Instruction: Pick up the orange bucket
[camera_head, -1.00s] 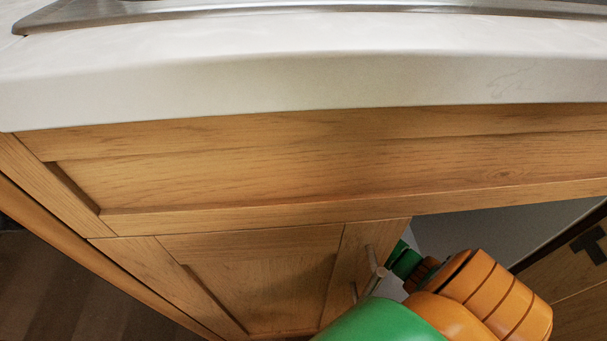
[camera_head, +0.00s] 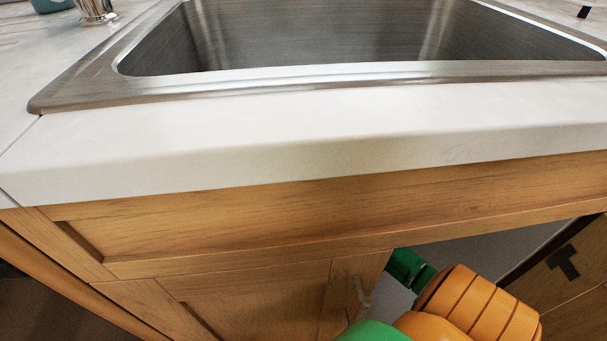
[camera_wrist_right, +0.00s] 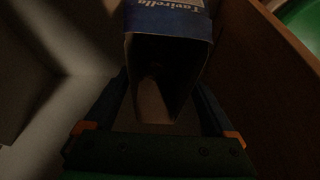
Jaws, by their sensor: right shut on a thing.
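No orange bucket shows in either view. In the right wrist view, a dark blue box-like thing (camera_wrist_right: 168,22) with upside-down white lettering sits between the fingers of my right gripper (camera_wrist_right: 164,82), which is shut on it. Its near side is in deep shadow, so its shape there is hard to tell. In the head view, my right arm reaches into the open space under the sink counter, and its gripper is hidden there. My left gripper is in neither view.
A white countertop (camera_head: 300,125) with a steel sink (camera_head: 350,40) lies above the wooden cabinet front (camera_head: 330,215). A cabinet door with a metal handle (camera_head: 361,298) is beside my arm. A brown panel (camera_wrist_right: 262,75) rises close at the right in the wrist view.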

